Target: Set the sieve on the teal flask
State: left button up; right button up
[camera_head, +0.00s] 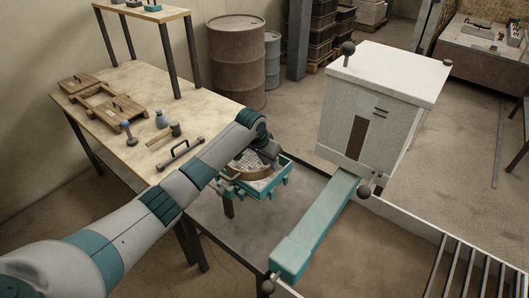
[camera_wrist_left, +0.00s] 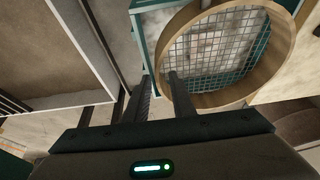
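The round wooden sieve (camera_head: 243,172) with a wire mesh is at the teal flask (camera_head: 266,194), over its open top, in the head view. In the wrist view the sieve (camera_wrist_left: 280,50) fills the upper right, with the flask's teal wall (camera_wrist_left: 149,45) beside and below it. My left gripper (camera_wrist_left: 160,76) has its narrow-set fingers on either side of the sieve's rim, one inside over the mesh, one outside. It appears shut on the rim. In the head view my left wrist hides part of the sieve, and I cannot tell whether it rests on the flask. My right gripper is not in view.
A wooden bench (camera_head: 95,95) at left carries wooden patterns, hand tools and a small bottle. A long teal beam (camera_head: 318,228) and a white cabinet (camera_head: 375,100) stand right of the flask. A rusty drum (camera_head: 238,60) is behind. A grating (camera_head: 465,275) lies lower right.

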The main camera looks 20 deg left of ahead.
pick_arm(q)
jog(key=b+v, duration=0.3)
jog(key=v, duration=0.8)
jog(key=shift+r, duration=0.3)
jog(key=shift+a, duration=0.1)
